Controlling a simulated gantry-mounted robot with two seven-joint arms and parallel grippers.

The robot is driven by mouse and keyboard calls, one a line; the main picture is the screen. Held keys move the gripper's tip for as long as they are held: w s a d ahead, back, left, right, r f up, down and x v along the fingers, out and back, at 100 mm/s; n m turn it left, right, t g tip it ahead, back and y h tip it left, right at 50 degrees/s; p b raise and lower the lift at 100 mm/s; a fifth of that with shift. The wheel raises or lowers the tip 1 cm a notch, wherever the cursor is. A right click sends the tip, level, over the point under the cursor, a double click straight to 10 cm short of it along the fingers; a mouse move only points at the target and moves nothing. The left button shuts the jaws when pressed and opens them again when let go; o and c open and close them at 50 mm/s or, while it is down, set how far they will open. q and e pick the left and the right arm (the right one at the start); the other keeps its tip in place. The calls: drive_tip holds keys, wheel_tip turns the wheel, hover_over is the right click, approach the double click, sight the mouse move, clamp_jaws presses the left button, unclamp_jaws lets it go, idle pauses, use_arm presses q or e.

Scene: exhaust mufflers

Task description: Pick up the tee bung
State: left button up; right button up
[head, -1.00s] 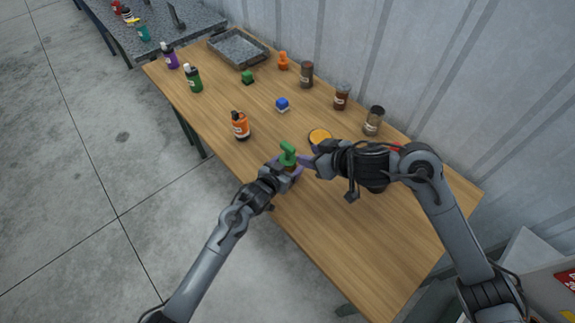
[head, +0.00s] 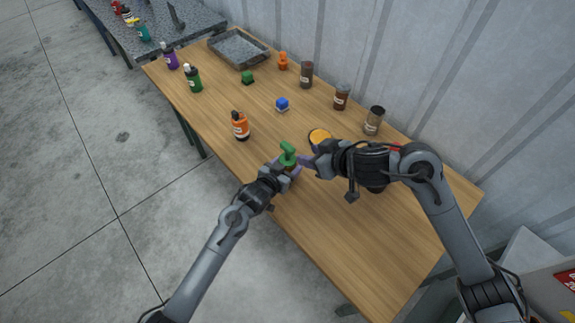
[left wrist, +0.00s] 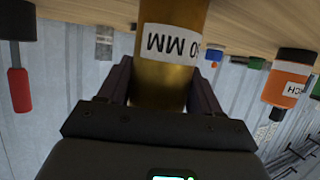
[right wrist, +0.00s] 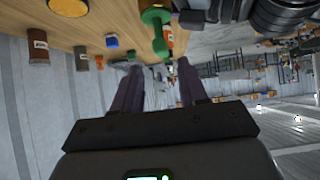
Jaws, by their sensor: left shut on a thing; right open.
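The green tee bung (head: 288,154) stands upright at the near edge of the table, on top of a brass cylinder (left wrist: 172,75) with a white label reading "50 MM". In the head view the cylinder is mostly hidden by my left gripper (head: 287,171). My left gripper is shut on this cylinder from the near side. My right gripper (head: 306,163) is open, just right of the tee bung. In the right wrist view the tee bung (right wrist: 158,30) shows just beyond the open fingertips (right wrist: 158,67), and nothing is between the fingers.
An orange bottle (head: 240,128) stands to the left, and a yellow-orange disc (head: 320,137) lies behind my right gripper. A blue piece (head: 282,104), a green piece (head: 248,78), an orange piece (head: 283,61) and several canisters stand farther back. A grey tray (head: 262,62) is at the far end.

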drive_tip(key=shift+o, duration=0.9)
drive_tip(key=t+y, duration=0.5)
drive_tip(key=y, duration=0.1)
approach(283, 145)
drive_tip(key=f, duration=0.1)
drive_tip(key=shift+n, duration=0.3)
drive_tip(key=shift+w+d+x, duration=0.1)
drive_tip(key=shift+w+x, duration=0.05)
drive_tip(key=shift+x, duration=2.55)
drive_tip(key=shift+w+d+x, duration=0.1)
drive_tip(key=shift+d+x, duration=0.05)
drive_tip(key=shift+x, duration=2.55)
drive_tip(key=shift+f, duration=0.15)
drive_tip(key=shift+c, duration=0.4)
clamp_jaws()
